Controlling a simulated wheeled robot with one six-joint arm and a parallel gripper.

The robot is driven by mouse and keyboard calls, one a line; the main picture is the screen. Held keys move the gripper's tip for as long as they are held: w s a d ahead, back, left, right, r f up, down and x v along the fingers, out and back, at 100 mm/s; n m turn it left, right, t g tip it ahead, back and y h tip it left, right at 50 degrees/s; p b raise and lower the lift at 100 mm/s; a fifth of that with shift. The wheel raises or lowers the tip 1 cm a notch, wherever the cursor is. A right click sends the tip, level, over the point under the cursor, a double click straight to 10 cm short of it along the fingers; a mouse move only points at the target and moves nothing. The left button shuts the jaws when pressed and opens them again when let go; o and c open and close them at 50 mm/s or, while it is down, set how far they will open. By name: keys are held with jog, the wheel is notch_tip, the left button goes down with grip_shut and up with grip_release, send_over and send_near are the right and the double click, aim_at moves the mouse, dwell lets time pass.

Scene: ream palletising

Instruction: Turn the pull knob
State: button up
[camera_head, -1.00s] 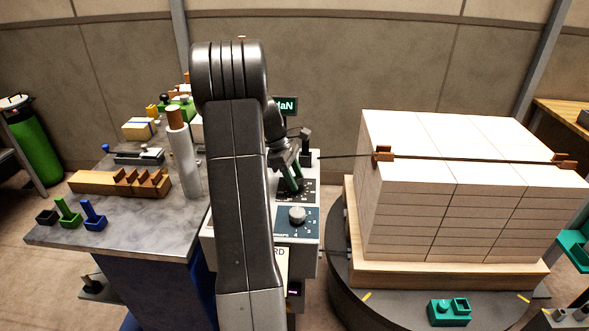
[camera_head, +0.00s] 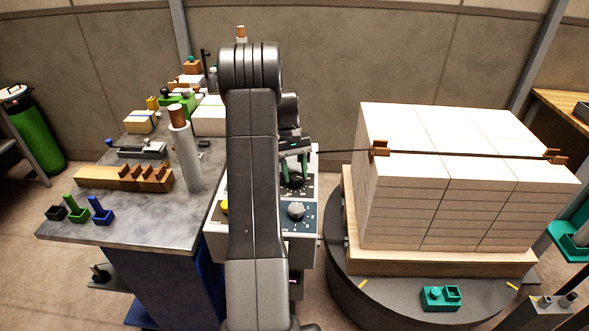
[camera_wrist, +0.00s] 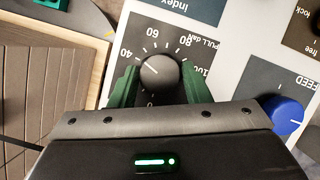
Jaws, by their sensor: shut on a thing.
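The pull knob (camera_wrist: 159,72) is a round dark grey knob on a black dial plate marked "PULL daN", seen in the wrist view. Its white pointer line points up and left, between the 40 and 60 marks. My gripper (camera_wrist: 158,80) has one green finger on each side of the knob and is shut on it. In the head view, my gripper (camera_head: 294,167) is over the upper dial of the white control panel (camera_head: 308,246). My fingers largely hide the knob there.
A blue feed knob (camera_wrist: 285,115) is close to the right of my gripper. A grey knob (camera_head: 296,211) sits on the lower dial. The wrapped ream stack (camera_head: 415,205) stands on the round turntable (camera_head: 375,301) to the right. A cluttered bench (camera_head: 135,222) is on the left.

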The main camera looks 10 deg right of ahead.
jog(key=m, duration=0.2)
jog(key=m+y, duration=0.1)
jog(key=shift+d+m+y+p, duration=0.2)
jog(key=shift+m+y+p, duration=0.1)
jog(key=shift+m, duration=0.1)
jog(key=m, duration=0.2)
jog(key=m+t+y, duration=0.1)
jog(key=m, duration=0.1)
jog(key=shift+m+y, duration=0.3)
jog(key=m+t+y, duration=0.1)
jog(key=m, duration=0.3)
jog(key=shift+s+d, duration=0.15)
jog(key=shift+m+t+y, duration=0.4)
jog(key=shift+m+t, duration=0.3)
jog(key=shift+m, duration=1.4)
jog(key=o, duration=1)
